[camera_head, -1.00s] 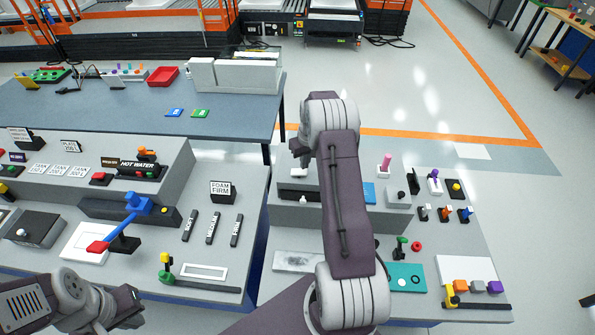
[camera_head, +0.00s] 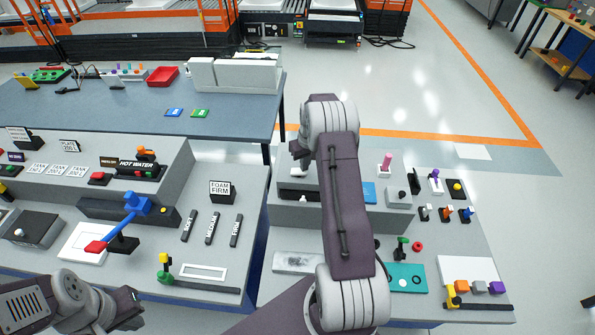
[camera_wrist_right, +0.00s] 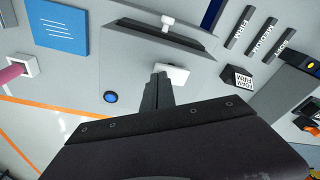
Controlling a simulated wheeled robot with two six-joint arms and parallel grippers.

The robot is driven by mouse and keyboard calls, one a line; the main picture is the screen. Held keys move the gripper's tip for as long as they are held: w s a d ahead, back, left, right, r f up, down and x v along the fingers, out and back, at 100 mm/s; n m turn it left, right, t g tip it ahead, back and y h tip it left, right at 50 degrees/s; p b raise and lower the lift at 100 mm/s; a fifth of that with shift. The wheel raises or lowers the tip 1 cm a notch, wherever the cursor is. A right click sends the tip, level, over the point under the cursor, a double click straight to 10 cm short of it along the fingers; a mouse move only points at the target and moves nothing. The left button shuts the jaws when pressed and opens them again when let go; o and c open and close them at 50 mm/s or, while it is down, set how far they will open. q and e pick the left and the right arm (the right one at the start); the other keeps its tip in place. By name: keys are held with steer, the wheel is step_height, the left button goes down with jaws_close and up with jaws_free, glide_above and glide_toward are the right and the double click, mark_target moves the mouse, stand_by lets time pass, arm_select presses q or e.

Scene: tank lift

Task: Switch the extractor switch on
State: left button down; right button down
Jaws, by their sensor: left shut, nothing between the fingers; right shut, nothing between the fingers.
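No label reading extractor shows, so I cannot tell for sure which control is the extractor switch. My right gripper (camera_wrist_right: 158,82) is shut and empty, its fingertips at a small white plate (camera_wrist_right: 175,74) on the grey console; whether they touch is unclear. The fingers hide part of that plate. Beyond it in the wrist view is a dark slotted panel (camera_wrist_right: 150,34) with a white knob (camera_wrist_right: 167,21). In the head view my right forearm covers much of this area. My left gripper (camera_head: 133,308) is shut and empty at the lower left.
A blue plate (camera_wrist_right: 60,28), a round blue button (camera_wrist_right: 111,97) and a pink lever (camera_wrist_right: 14,71) surround the right gripper. The FOAM FIRM sign (camera_head: 222,191) stands left of my right arm. A blue-handled lever (camera_head: 136,203) rises above the left gripper. Several small switches stand at the right.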

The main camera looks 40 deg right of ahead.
steer(key=shift+f, duration=0.3)
step_height(320, 180, up, 7)
steer(key=p, duration=0.5)
steer(key=shift+r, duration=0.1)
stand_by(0.4)
